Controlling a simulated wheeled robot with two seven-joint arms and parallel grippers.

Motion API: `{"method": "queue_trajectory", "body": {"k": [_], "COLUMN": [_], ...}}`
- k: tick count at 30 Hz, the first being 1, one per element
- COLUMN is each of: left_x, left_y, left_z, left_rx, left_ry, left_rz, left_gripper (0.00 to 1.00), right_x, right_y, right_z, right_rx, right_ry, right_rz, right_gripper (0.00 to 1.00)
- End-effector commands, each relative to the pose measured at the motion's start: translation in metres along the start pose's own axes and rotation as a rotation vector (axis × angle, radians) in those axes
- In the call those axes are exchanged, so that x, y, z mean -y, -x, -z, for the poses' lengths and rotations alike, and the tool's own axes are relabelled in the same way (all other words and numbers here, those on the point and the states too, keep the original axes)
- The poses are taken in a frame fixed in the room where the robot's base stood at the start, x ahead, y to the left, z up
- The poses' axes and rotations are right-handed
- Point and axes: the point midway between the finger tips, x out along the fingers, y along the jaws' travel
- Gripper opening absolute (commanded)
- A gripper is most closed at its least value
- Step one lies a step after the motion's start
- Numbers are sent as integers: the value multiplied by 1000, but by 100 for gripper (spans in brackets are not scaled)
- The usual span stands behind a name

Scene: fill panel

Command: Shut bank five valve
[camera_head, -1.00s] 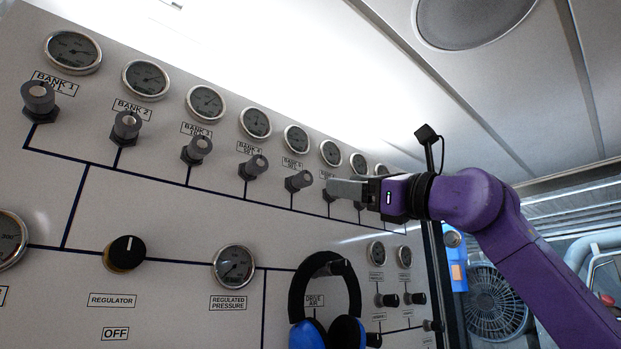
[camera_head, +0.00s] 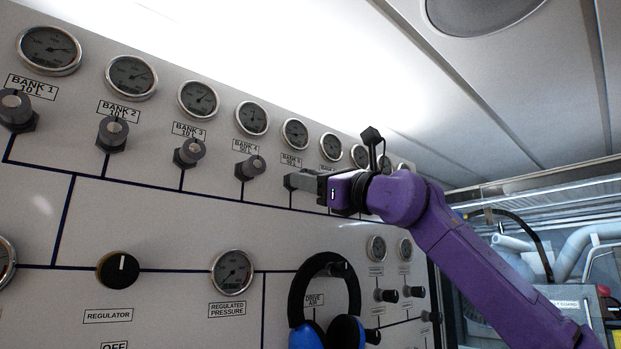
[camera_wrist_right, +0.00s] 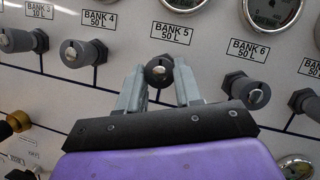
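The bank five valve (camera_wrist_right: 159,70) is a dark grey knob under the BANK 5 50 L label (camera_wrist_right: 171,33) in the right wrist view. My right gripper (camera_wrist_right: 160,82) is open, with one grey finger on each side of this knob. A small gap seems to show beside the knob; I cannot tell whether either finger touches it. In the head view my right gripper (camera_head: 293,181) is at the bank five position below its gauge (camera_head: 295,133), and its fingers hide the knob. My left gripper is not in view.
The bank four valve (camera_wrist_right: 85,53) and bank six valve (camera_wrist_right: 246,90) stick out close on either side. Blue and black headphones (camera_head: 344,327) hang on the panel below my right arm. The regulator knob (camera_head: 118,270) is at the lower left.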

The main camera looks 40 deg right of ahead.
Motion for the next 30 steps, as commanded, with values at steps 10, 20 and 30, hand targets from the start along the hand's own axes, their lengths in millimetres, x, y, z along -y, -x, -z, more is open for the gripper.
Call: {"method": "queue_trajectory", "body": {"k": [10, 20, 30], "left_x": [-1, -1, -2], "left_y": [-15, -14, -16], "left_z": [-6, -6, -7], "left_rx": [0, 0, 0], "left_ry": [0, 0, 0], "left_rz": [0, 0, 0], "left_gripper": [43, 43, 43], "right_x": [-1, 0, -1], "right_y": [1, 1, 3], "right_z": [0, -3, -1], "right_rx": [11, 12, 10], "right_ry": [-106, -117, -116], "right_rz": [50, 53, 52], "right_gripper": [4, 51, 60]}}
